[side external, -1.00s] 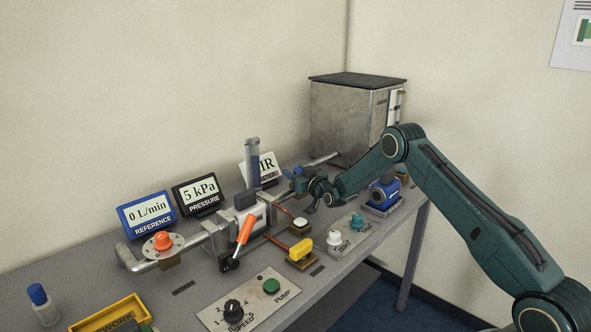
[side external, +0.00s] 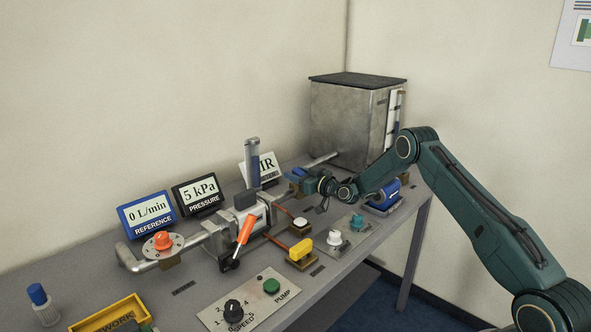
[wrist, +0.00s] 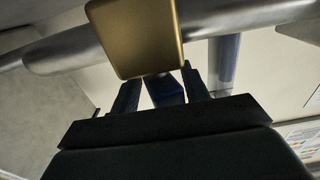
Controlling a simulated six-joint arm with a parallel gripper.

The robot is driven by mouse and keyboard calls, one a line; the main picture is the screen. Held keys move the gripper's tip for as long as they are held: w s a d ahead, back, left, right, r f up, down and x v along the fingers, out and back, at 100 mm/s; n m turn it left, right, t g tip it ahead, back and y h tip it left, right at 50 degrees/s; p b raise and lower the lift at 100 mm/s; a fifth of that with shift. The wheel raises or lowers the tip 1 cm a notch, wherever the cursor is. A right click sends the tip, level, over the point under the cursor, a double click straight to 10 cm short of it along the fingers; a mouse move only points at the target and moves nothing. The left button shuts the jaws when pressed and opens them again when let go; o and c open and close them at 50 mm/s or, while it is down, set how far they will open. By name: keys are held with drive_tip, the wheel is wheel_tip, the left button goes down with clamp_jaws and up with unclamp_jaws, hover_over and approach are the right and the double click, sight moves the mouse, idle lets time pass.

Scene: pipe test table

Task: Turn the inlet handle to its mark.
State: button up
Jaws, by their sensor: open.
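A blue handle (side external: 297,172), which I take to be the inlet handle, sits on the pipe near the metal tank. In the wrist view a dark blue part (wrist: 166,92) shows between my two fingers, below a brass block (wrist: 136,35) on the pipe. My gripper (side external: 306,180) is at the handle, reaching in from the right. In the wrist view my gripper (wrist: 160,88) is open, with one finger on each side of the blue part. I cannot tell whether a finger touches it. The handle's mark is not discernible.
The metal tank (side external: 350,120) stands behind my gripper. An orange lever (side external: 244,230), a clear upright tube (side external: 252,165) and a yellow knob (side external: 306,243) are to the left. A blue device (side external: 383,197) and a panel with white and teal knobs (side external: 346,238) are nearer the front right.

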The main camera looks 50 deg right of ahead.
drive_tip(key=s, duration=1.2)
drive_tip(key=s+a+r+n+g+y, duration=0.2)
drive_tip(key=s+a+r+n+g, duration=0.1)
drive_tip(key=a+r, duration=0.4)
drive_tip(key=s+a+r+n+g+y, duration=0.3)
drive_tip(key=a+r, duration=0.4)
drive_tip(key=a, duration=0.5)
drive_tip(key=shift+s+a, duration=0.2)
drive_tip(key=shift+s, duration=0.3)
